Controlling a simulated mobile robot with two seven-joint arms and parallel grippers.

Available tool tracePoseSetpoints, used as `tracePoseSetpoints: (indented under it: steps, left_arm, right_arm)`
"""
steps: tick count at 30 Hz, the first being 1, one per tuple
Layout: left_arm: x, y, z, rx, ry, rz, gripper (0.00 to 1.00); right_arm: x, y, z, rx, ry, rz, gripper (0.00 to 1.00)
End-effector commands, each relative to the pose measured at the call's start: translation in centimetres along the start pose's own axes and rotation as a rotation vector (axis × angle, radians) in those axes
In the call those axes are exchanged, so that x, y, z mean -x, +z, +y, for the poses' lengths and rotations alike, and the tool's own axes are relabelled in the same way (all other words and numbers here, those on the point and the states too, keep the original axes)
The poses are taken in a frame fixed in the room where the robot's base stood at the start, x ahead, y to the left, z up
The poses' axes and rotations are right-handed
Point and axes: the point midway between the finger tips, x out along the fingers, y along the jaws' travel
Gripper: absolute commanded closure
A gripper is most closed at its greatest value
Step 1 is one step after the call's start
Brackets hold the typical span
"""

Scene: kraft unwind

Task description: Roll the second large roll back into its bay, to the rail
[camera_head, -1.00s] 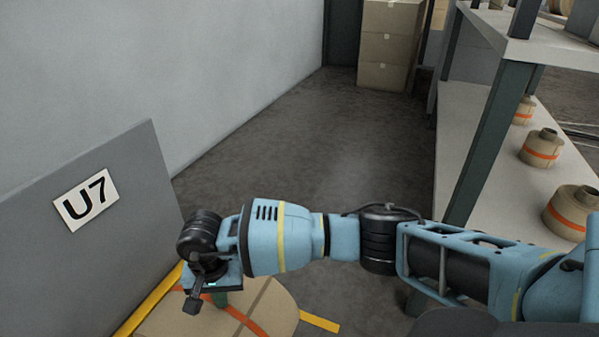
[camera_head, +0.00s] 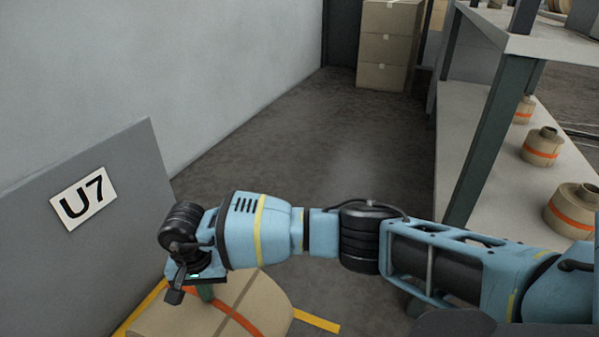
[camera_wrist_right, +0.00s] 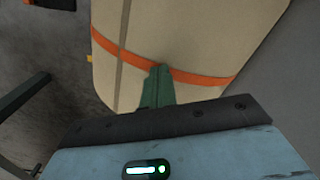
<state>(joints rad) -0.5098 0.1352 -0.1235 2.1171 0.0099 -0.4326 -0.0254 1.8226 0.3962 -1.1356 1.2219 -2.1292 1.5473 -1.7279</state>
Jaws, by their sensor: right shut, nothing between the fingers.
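A large kraft roll (camera_head: 228,312) with an orange band and a darker brown strip lies at the bottom of the head view, beside the grey panel (camera_head: 60,250) marked U7. It also fills the upper middle of the right wrist view (camera_wrist_right: 190,35). My right gripper (camera_head: 205,292) is over the roll in the head view, its green fingers shut with nothing between them. In the right wrist view the fingertips (camera_wrist_right: 160,70) overlap the orange band; I cannot tell whether they touch the roll. The rail is not clearly visible. My left gripper is not in view.
Yellow floor lines (camera_head: 318,321) run by the roll. A shelf (camera_head: 480,125) with several small banded rolls (camera_head: 541,147) stands on the right. Stacked cartons (camera_head: 388,45) stand at the back. The floor between wall and shelf is clear.

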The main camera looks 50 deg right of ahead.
Motion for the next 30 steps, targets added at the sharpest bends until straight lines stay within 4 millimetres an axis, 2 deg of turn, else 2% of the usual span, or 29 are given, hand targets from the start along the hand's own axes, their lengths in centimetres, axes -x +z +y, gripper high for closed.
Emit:
tracePoseSetpoints:
  steps: [1,16,30]
  left_arm:
    - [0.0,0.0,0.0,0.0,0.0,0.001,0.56]
    - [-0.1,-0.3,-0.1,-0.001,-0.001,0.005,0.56]
    - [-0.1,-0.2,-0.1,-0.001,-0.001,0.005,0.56]
  right_arm:
    - [-0.7,0.1,0.1,0.0,0.014,-0.005,1.0]
    - [-0.6,-0.4,-0.8,0.001,0.014,-0.005,1.0]
    - [-0.4,-1.5,-2.5,0.0,0.013,-0.004,1.0]
